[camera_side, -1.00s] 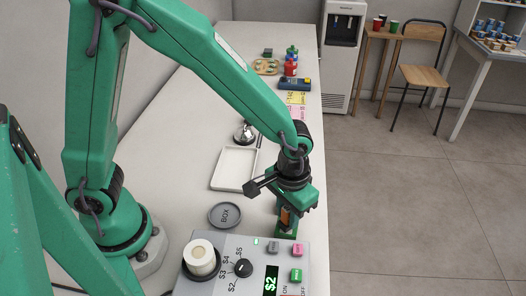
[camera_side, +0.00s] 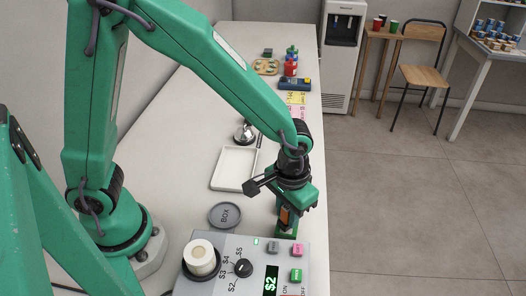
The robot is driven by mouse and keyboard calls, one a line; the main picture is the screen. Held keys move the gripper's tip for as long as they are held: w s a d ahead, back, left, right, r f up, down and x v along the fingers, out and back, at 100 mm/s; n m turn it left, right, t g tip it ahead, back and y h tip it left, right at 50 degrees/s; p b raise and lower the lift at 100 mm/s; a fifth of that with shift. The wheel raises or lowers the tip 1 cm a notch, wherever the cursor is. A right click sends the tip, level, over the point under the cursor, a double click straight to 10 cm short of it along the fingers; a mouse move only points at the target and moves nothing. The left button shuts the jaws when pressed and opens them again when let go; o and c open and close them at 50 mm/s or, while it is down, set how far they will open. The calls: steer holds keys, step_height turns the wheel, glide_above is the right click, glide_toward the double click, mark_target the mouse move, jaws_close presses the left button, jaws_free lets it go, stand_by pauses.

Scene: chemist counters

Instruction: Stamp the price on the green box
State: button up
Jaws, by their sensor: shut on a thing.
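My gripper (camera_side: 286,216) points down near the counter's right edge, just behind the grey control panel (camera_side: 215,282). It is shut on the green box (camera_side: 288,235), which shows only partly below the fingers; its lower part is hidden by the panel. An orange patch shows between the fingers. The panel has a black dial (camera_side: 243,268) marked $2 to $5, and its display (camera_side: 271,281) reads $2. A round cream-topped piece (camera_side: 201,258) stands at the panel's left. I cannot see a price mark on the box.
A grey disc marked BOX (camera_side: 225,215) lies left of my gripper. A white tray (camera_side: 235,168) and a silver domed object (camera_side: 244,132) lie further back. Coloured price cards (camera_side: 297,98), a blue device (camera_side: 295,84) and small bottles stand at the far end. The counter's right edge is close.

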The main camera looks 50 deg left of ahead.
steer(key=shift+w+r, duration=0.1)
steer(key=shift+r, duration=3.25)
